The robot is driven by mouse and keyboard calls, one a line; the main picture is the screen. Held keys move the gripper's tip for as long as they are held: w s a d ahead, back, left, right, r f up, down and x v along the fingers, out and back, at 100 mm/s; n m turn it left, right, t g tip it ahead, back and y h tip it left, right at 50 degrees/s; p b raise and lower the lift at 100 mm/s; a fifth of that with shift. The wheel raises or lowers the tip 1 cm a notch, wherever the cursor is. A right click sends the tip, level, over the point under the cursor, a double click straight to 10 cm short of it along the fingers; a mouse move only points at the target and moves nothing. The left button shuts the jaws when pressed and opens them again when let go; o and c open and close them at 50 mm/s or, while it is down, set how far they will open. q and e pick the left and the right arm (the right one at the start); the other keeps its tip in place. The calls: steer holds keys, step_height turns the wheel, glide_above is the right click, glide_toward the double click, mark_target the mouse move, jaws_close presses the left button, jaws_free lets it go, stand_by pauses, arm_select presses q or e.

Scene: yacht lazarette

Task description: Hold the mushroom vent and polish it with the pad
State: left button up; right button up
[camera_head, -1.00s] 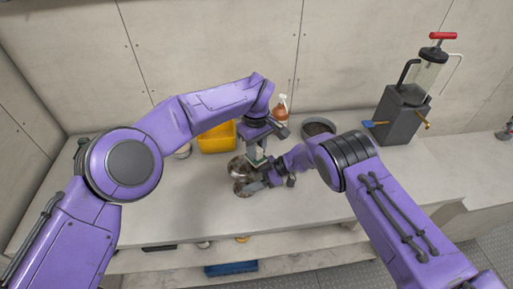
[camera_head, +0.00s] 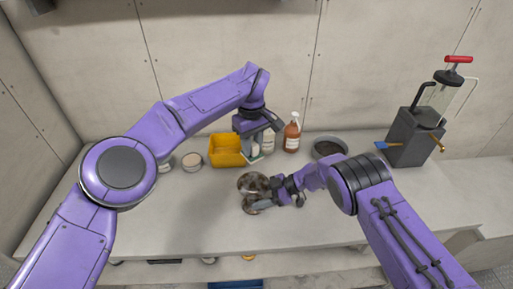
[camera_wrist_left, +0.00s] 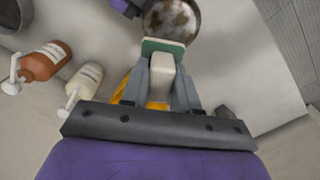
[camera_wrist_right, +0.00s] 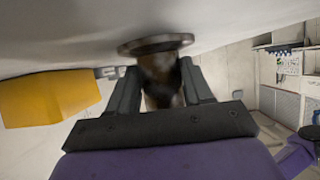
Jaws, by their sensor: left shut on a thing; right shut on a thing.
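The mushroom vent (camera_head: 253,183) has a round metal cap with brown blotches. It is held just above the bench, and its blotched cap also shows in the left wrist view (camera_wrist_left: 172,20). My right gripper (camera_head: 280,194) is shut on its stem (camera_wrist_right: 160,85); the cap's rim (camera_wrist_right: 155,44) lies beyond the fingers. My left gripper (camera_head: 254,146) is shut on the pad's pale block handle (camera_wrist_left: 161,72). The pad's green face (camera_wrist_left: 163,46) points toward the cap. In the head view the pad (camera_head: 254,158) is behind the cap, with a gap between them.
A yellow bin (camera_head: 226,151), a white bottle (camera_head: 268,141), a brown spray bottle (camera_head: 292,134) and a grey bowl (camera_head: 329,148) stand along the back. A round tub (camera_head: 192,162) is left of the bin. A pump unit (camera_head: 414,135) stands right. The front-left bench (camera_head: 150,220) is clear.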

arm_select(q)
steer(key=shift+d+f, duration=0.15)
steer(key=shift+f, duration=0.6)
arm_select(e)
steer(key=shift+d, duration=0.1)
arm_select(q)
step_height(320, 180, down, 6)
steer(key=shift+s, duration=0.3)
steer(key=shift+c, duration=0.4)
steer(key=shift+s, duration=2.7)
steer(key=shift+w+f, duration=0.1)
steer(key=shift+w, duration=2.95)
steer(key=shift+s, duration=3.25)
steer(key=shift+w, duration=3.15)
step_height(320, 180, up, 3)
steer(key=shift+w+f, duration=0.15)
steer(key=shift+f, duration=0.05)
steer(key=shift+r, duration=2.9)
arm_select(e)
steer(key=o, duration=1)
